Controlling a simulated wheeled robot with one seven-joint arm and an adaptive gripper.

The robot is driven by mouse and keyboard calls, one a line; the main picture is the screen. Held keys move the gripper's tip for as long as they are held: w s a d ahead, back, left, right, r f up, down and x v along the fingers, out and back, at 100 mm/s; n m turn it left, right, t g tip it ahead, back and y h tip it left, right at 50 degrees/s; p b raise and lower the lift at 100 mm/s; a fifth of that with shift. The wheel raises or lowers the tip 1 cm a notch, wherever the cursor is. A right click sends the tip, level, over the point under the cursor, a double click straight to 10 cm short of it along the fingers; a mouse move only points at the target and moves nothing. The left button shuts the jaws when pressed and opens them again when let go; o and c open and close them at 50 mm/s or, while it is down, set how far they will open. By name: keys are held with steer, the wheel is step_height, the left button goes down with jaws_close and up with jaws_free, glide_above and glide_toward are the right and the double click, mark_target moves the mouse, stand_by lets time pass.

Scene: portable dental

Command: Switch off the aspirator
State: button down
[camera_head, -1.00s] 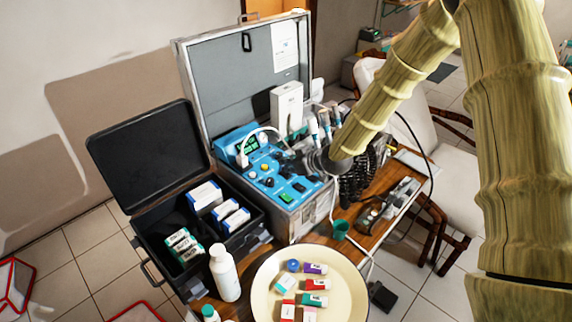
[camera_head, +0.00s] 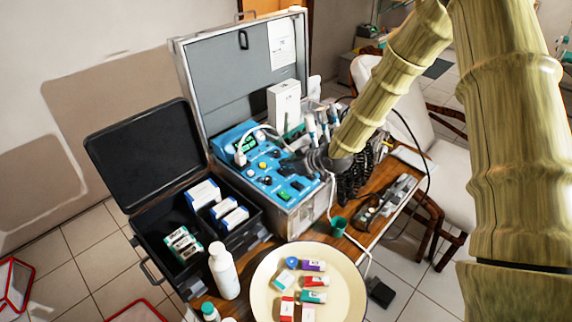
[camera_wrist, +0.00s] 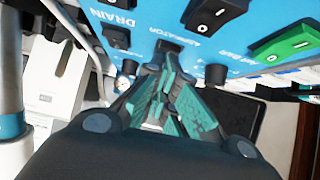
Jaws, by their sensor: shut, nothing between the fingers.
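The blue control panel (camera_head: 262,171) sits in the open grey case, with knobs and rocker switches on it. In the wrist view the panel appears upside down. A black rocker switch (camera_wrist: 215,14) is beside the label reading ASPIRATOR (camera_wrist: 197,27). Its marks are visible, but I cannot tell which side is pressed. A green rocker switch (camera_wrist: 288,42) is to its right. My gripper (camera_wrist: 168,52) is shut and empty, its fingertips close to the panel, left of and below the black switch in that view. I cannot tell if they touch. In the head view my gripper (camera_head: 292,166) is over the panel's right part.
A white box (camera_head: 284,103) and upright handpieces (camera_head: 312,128) stand behind and beside the panel. Coiled black hoses (camera_head: 350,185) hang at the case's right. An open black case (camera_head: 150,243), a white bottle (camera_head: 224,270) and a cream tray (camera_head: 345,300) are nearer.

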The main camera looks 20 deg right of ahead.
steer(key=r+p, duration=0.1)
steer(key=r, duration=0.1)
steer(key=r+p, duration=0.1)
steer(key=r, duration=0.1)
steer(key=shift+s+d+p, duration=0.15)
steer(key=shift+s+p, duration=0.1)
steer(key=shift+p, duration=0.1)
steer(key=shift+b+v, duration=0.5)
steer(key=shift+v, duration=0.55)
steer(key=b+v, duration=0.2)
steer(key=v, duration=0.6)
steer(key=shift+f, duration=0.25)
steer(key=shift+s+d, duration=0.1)
